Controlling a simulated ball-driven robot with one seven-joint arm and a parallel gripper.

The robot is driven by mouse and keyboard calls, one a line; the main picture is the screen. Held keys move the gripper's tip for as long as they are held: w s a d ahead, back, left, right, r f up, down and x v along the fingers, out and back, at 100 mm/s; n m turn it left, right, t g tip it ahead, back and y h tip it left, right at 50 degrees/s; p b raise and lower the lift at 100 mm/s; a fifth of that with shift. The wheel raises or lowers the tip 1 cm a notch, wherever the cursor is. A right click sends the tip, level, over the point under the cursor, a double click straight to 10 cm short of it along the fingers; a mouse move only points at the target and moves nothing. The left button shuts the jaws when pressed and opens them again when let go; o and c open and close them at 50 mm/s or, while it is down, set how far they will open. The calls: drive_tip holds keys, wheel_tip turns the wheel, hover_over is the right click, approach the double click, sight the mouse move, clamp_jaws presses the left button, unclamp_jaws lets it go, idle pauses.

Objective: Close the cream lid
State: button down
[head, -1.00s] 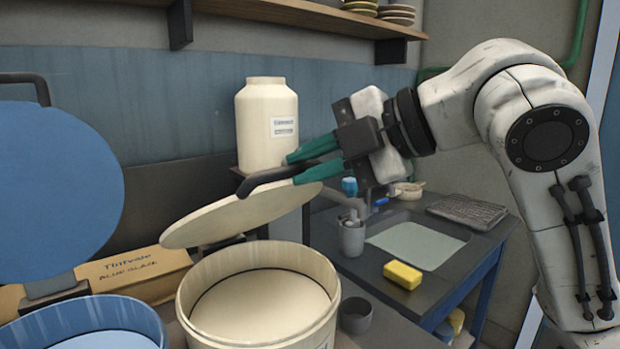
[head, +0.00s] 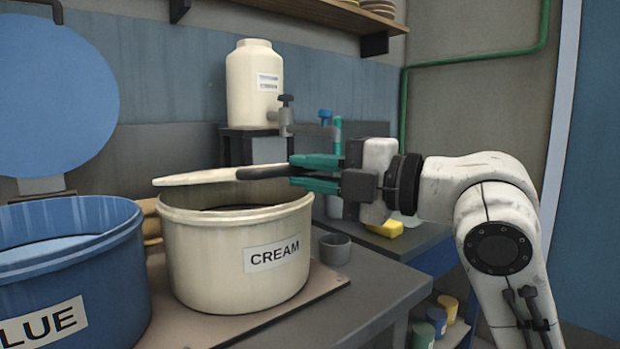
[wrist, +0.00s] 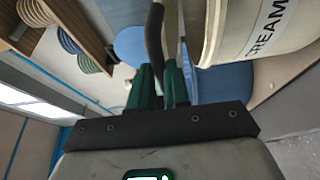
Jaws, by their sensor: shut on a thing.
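The cream lid (head: 200,178) is nearly level over the cream bucket (head: 205,255), in the middle of the head view. A dark gap shows between the lid and the bucket's front rim, so it is tilted slightly open. Its dark handle (head: 262,173) points right, toward my gripper (head: 294,172). My gripper's teal fingers are shut on this handle, just above the bucket's right rim. In the wrist view the handle (wrist: 153,35) runs up from between the fingers, with the bucket (wrist: 238,35) on the right.
A blue bucket (head: 75,270) with its round blue lid (head: 50,95) raised stands at left. A cream jar (head: 253,90) is behind. A small grey cup (head: 335,248) stands right of the cream bucket. A yellow sponge (head: 385,229) lies farther right.

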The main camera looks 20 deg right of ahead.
wheel_tip(320, 180, down, 6)
drive_tip(key=y+b, duration=0.1)
drive_tip(key=b, duration=0.4)
drive_tip(key=shift+n+t+b, duration=0.4)
drive_tip(key=shift+s+f, duration=0.1)
drive_tip(key=shift+f, duration=0.15)
drive_tip(key=c, duration=1.1)
unclamp_jaws()
drive_tip(key=shift+r, duration=0.1)
drive_tip(key=shift+s+d, duration=0.1)
drive_tip(key=p+v, duration=0.1)
drive_tip(key=v, duration=0.9)
drive_tip(key=shift+s+d+f, duration=0.2)
drive_tip(key=shift+f, duration=0.05)
